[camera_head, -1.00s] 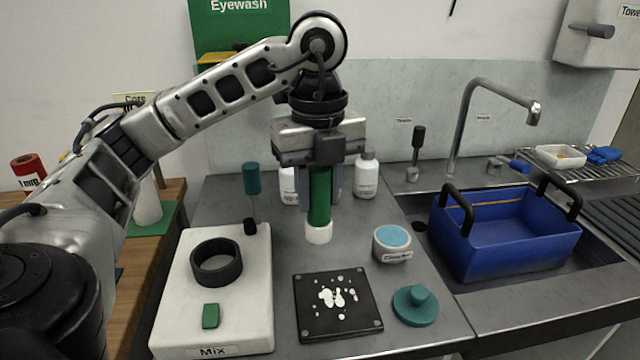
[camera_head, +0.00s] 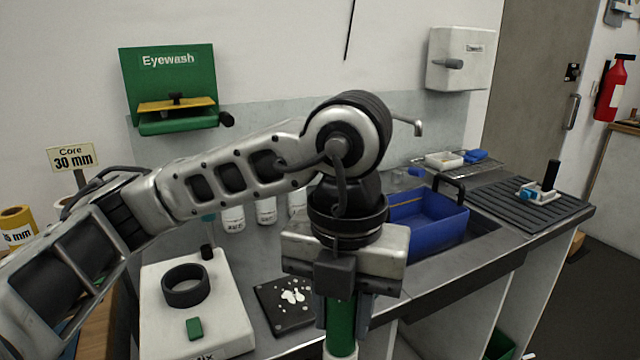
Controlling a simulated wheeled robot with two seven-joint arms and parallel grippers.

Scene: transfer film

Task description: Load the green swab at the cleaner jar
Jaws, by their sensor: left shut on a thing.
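My left gripper (camera_head: 345,312) is shut on the green swab (camera_head: 341,328), which hangs upright from its fingers. The swab's pale lower end (camera_head: 340,354) is cut off by the bottom edge of the picture. The gripper and swab stand in front of the worktop, right of the black plate. The cleaner jar does not show; the gripper and arm cover the area right of the plate. My right gripper is not in view.
A black plate (camera_head: 268,303) with white spots lies left of the swab. A white mixer (camera_head: 155,275) carries a black ring (camera_head: 187,286) and a green button (camera_head: 194,327). Bottles (camera_head: 233,219) stand behind. A blue bin (camera_head: 437,238) sits in the sink to the right.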

